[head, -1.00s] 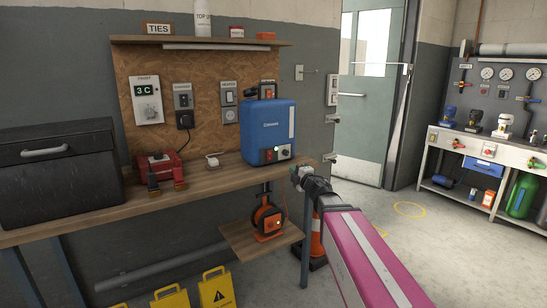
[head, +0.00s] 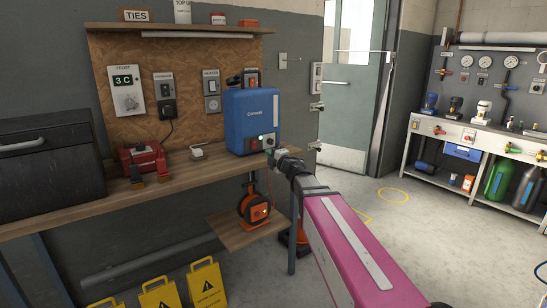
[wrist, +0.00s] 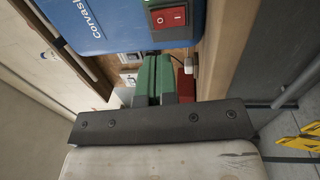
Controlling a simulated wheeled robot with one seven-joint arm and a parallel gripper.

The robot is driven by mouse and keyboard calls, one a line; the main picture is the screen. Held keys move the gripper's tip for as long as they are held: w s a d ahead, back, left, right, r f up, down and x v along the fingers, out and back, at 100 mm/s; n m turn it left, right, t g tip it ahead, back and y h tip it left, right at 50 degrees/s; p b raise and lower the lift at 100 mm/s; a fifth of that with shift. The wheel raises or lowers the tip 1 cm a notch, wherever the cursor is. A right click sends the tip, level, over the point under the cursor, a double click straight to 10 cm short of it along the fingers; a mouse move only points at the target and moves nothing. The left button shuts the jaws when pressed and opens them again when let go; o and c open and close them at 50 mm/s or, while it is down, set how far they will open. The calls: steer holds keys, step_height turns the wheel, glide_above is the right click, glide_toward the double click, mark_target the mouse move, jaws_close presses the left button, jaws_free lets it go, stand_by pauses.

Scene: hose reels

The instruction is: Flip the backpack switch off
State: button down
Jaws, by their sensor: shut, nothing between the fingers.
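The blue backpack (head: 248,112) stands upright on the wooden bench, a dark strap or handle at its top.
A red device (head: 143,162) and a white plug (head: 199,152) lie left of the backpack. Wall switches and a thermostat (head: 125,90) are on the board behind. An orange reel (head: 253,207) stands on the lower shelf. Floor to the right is open.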

mark_target(255, 142)
steer(key=x, duration=0.9)
steer(key=shift+w+a+r, duration=0.15)
steer(key=shift+w+a, duration=0.05)
steer(key=shift+w, duration=0.1)
steer(key=shift+w+a, duration=0.15)
steer(key=shift+w, duration=0.05)
